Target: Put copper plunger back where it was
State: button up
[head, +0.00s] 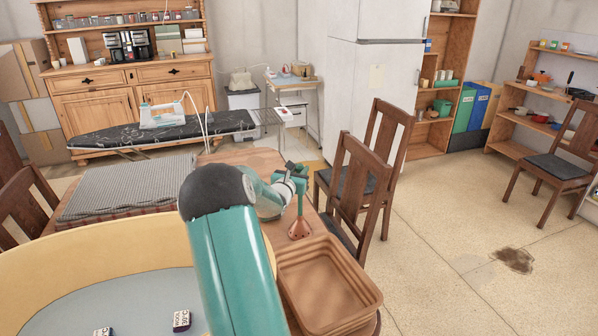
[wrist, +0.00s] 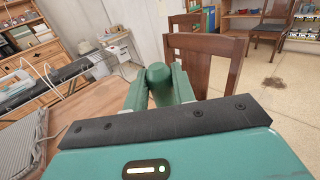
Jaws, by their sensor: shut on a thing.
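The copper plunger (head: 299,229) shows just beyond the brown ribbed tray, upright, with its copper cup facing down and a green handle above. My gripper (head: 296,178) is shut on the upper part of the handle. In the wrist view the rounded green handle top (wrist: 158,74) stands between the two green fingers, and the copper cup is hidden. The cup is at or just above the wooden table (head: 245,157); I cannot tell whether it touches.
The brown tray (head: 371,297) lies in front of the plunger. A yellow-walled round bin (head: 60,248) with small labelled blocks is at left. A grey ribbed mat (head: 125,187) covers the table's left part. Wooden chairs (head: 358,187) stand close on the right. Open floor lies farther right.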

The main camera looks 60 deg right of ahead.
jog(key=o, duration=1)
jog(key=shift+f, duration=0.15)
jog(key=shift+r, duration=0.2)
jog(key=a, duration=1.2)
jog(key=shift+s, duration=0.45)
